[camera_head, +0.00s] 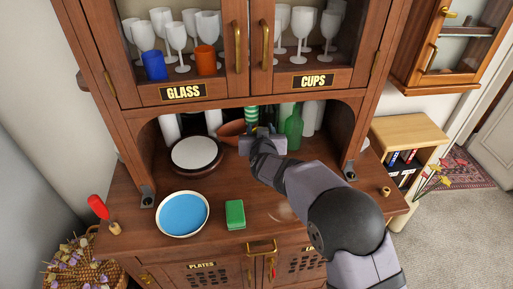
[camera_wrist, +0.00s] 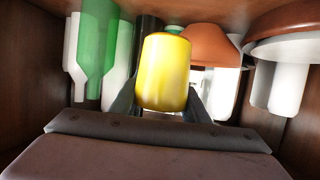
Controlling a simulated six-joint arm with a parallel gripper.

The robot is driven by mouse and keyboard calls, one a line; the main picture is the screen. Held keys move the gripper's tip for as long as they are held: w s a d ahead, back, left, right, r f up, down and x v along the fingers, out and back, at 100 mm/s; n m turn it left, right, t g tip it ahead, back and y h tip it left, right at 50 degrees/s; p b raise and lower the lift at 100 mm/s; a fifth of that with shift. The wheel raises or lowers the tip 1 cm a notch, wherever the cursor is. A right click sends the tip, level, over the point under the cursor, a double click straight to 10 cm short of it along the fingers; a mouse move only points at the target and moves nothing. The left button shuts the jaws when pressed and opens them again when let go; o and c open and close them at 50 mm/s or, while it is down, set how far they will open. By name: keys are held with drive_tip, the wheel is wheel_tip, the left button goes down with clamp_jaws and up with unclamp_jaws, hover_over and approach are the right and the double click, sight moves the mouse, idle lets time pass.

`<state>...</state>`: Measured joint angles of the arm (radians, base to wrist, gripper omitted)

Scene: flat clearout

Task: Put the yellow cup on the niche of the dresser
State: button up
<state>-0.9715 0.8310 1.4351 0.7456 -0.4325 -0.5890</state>
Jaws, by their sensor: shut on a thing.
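The yellow cup (camera_wrist: 165,72) is in the middle of the wrist view, between the two fingers of my gripper (camera_wrist: 162,104), which is shut on it. In the head view my gripper (camera_head: 264,136) reaches into the niche of the dresser (camera_head: 350,122), the open recess between the glass-doored upper cabinet and the counter. The cup is hidden there behind my gripper and wrist. The wrist view appears upside down, so I cannot tell how far the cup is from the niche floor.
In the niche, a green bottle (camera_head: 294,127) stands right of my gripper. A brown bowl (camera_head: 231,131) and a white plate on a dark round base (camera_head: 195,152) are to its left. A blue plate (camera_head: 183,214) and green sponge (camera_head: 235,214) lie on the counter in front.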

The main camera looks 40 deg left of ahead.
drive_tip(key=shift+f+p, duration=0.55)
drive_tip(key=shift+f, duration=2.85)
drive_tip(key=shift+f, duration=0.1)
drive_tip(key=o, duration=1.2)
drive_tip(key=shift+b+v, duration=1.55)
drive_tip(key=shift+v, duration=4.45)
drive_tip(key=shift+w+d, duration=0.1)
